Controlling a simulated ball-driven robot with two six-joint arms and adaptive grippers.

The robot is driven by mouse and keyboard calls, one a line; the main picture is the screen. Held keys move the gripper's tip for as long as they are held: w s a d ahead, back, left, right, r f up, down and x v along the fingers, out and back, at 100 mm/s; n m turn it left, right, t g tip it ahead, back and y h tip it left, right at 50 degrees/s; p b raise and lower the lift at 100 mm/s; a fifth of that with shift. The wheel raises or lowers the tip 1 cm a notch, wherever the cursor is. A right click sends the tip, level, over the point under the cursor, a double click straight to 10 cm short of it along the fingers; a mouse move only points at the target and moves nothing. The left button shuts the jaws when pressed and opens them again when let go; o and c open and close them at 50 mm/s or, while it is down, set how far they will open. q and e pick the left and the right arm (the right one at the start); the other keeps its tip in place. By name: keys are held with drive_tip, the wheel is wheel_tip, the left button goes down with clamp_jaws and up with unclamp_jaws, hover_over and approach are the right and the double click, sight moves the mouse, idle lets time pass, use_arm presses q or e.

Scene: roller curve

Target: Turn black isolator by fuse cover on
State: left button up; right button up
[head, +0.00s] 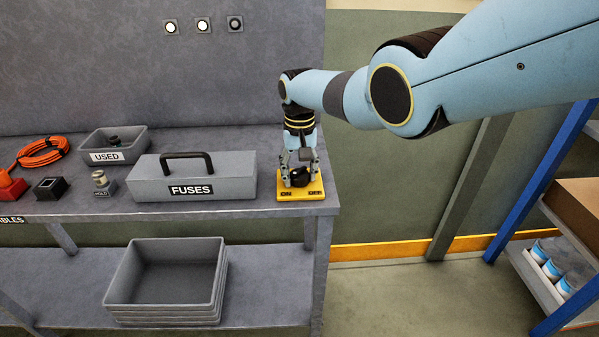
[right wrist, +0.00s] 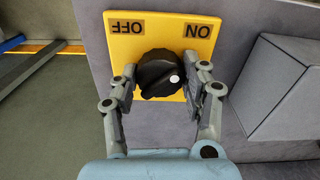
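The black isolator knob (head: 300,176) sits on a yellow plate (head: 288,196) marked ON at left and OFF at right, at the bench's right end. In the right wrist view the knob (right wrist: 158,72) shows a white dot on its side nearer the upside-down ON label (right wrist: 203,31); the OFF label (right wrist: 126,27) is at left. My right gripper (head: 300,160) points down over the knob. In the right wrist view its open fingers (right wrist: 166,72) stand on both sides of the knob, with a small gap at right; contact at left is unclear. My left gripper is not in view.
A grey FUSES box (head: 225,180) with a black handle stands just left of the plate. Further left are a small HOLD piece (head: 103,182), a black block (head: 50,188), a USED tray (head: 140,145) and an orange cable (head: 42,150). Grey bins (head: 165,305) sit below.

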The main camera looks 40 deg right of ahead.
sight(300, 170)
drive_tip(key=o, duration=0.5)
drive_tip(key=shift+r, duration=0.1)
wheel_tip(300, 170, up, 12)
drive_tip(key=shift+f, duration=0.1)
idle(0.6)
